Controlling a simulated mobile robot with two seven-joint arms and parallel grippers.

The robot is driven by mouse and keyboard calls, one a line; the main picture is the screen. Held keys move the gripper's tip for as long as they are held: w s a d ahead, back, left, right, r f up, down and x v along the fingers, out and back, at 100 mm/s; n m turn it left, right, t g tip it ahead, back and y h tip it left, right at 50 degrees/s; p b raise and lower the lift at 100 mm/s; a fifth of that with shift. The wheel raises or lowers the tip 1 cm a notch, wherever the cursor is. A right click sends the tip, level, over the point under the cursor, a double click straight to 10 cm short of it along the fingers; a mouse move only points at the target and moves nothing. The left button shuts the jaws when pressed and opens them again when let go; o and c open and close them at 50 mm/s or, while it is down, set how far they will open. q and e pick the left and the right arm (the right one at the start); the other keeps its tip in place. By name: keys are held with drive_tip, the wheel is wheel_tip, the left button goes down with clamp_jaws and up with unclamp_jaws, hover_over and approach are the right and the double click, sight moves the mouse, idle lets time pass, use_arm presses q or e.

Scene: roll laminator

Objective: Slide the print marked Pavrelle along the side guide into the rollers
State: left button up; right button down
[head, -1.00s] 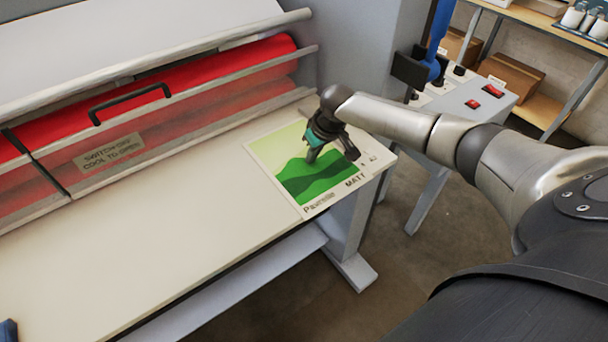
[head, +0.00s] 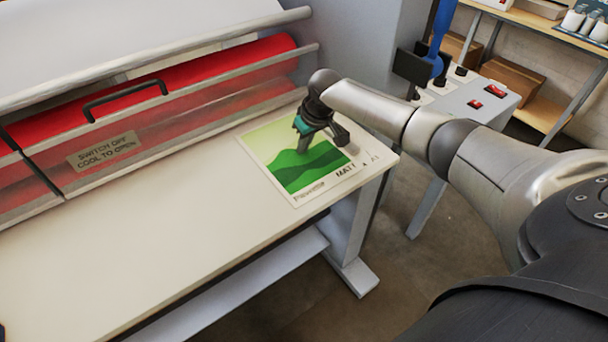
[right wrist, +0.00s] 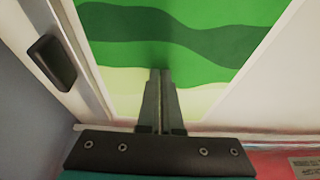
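The print marked Pavrelle (head: 325,167), green hills with a white margin reading MATT, lies flat at the right end of the laminator table. It also shows in the right wrist view (right wrist: 200,55). A pale strip (right wrist: 82,62), seemingly the side guide, runs beside one print edge; touching or not is unclear. The red rollers (head: 210,75) lie behind a clear cover. My left gripper is out of view.
The feed table (head: 150,235) is bare left of the print. A grey control stand (head: 470,105) with red switches stands right. A dark block (right wrist: 52,62) sits by the strip.

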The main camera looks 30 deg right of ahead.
sight(286, 135)
drive_tip(key=shift+f, duration=0.1)
drive_tip(key=w+b, duration=0.3)
drive_tip(key=shift+f, duration=0.15)
drive_tip(key=shift+w+b, duration=0.4)
drive_tip(key=shift+b, duration=0.05)
drive_tip(key=shift+w+a+b, duration=0.1)
drive_tip(key=shift+w+b, duration=0.75)
drive_tip(key=shift+b, duration=0.35)
drive_tip(key=w+b, duration=0.2)
drive_tip(key=b, duration=0.1)
drive_tip(key=shift+w+b, duration=0.15)
drive_tip(key=shift+b, duration=0.2)
drive_tip(key=shift+r, duration=0.2)
